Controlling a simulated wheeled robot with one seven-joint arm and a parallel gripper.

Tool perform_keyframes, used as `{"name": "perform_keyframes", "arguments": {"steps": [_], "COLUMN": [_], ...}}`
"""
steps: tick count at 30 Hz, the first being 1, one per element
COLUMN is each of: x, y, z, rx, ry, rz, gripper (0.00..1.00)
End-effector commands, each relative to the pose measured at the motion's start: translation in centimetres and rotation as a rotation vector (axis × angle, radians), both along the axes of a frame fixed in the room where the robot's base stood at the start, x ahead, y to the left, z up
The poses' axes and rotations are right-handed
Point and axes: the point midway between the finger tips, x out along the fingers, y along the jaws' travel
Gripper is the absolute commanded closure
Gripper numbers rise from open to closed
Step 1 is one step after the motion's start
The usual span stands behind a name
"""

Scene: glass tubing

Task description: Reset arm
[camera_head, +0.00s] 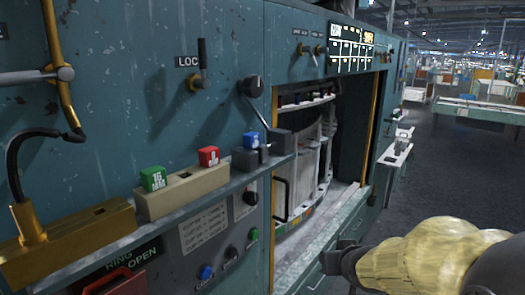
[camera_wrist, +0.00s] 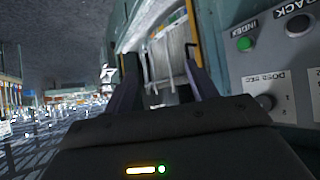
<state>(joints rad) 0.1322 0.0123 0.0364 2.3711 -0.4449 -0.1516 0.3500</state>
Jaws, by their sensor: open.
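My arm comes in at the lower right of the head view, in a pale yellow cover. The dark end of it, my gripper (camera_head: 338,258), is in front of the teal machine (camera_head: 130,100), just right of the open bay's lower ledge. In the wrist view my gripper (camera_wrist: 163,62) shows two dark fingers spread apart with nothing between them. The open bay (camera_wrist: 165,50) shows beyond the fingers. I cannot tell how far the fingertips are from the machine.
A shelf holds a green block (camera_head: 153,178), a red block (camera_head: 209,156) and a blue block (camera_head: 250,140). A black lever (camera_head: 251,86) and a LOC handle (camera_head: 199,75) stick out above. The dark floor (camera_head: 440,170) to the right is clear.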

Motion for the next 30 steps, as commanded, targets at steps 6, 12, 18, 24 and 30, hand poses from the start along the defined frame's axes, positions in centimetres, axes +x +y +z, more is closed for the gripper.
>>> {"name": "perform_keyframes", "arguments": {"steps": [6,12,18,24,30], "x": [-9.5,-15.2,-15.7,-15.6,-15.6], "y": [1.3,2.8,2.9,2.9,2.9], "z": [-9.3,-12.4,-12.5,-12.5,-12.5], "rx": [-0.007,0.022,0.025,0.025,0.025], "ry": [0.427,0.651,0.669,0.667,0.666], "rz": [-0.041,-0.022,-0.019,-0.020,-0.021], "gripper": [0.42,0.42,0.42,0.42,0.42]}}
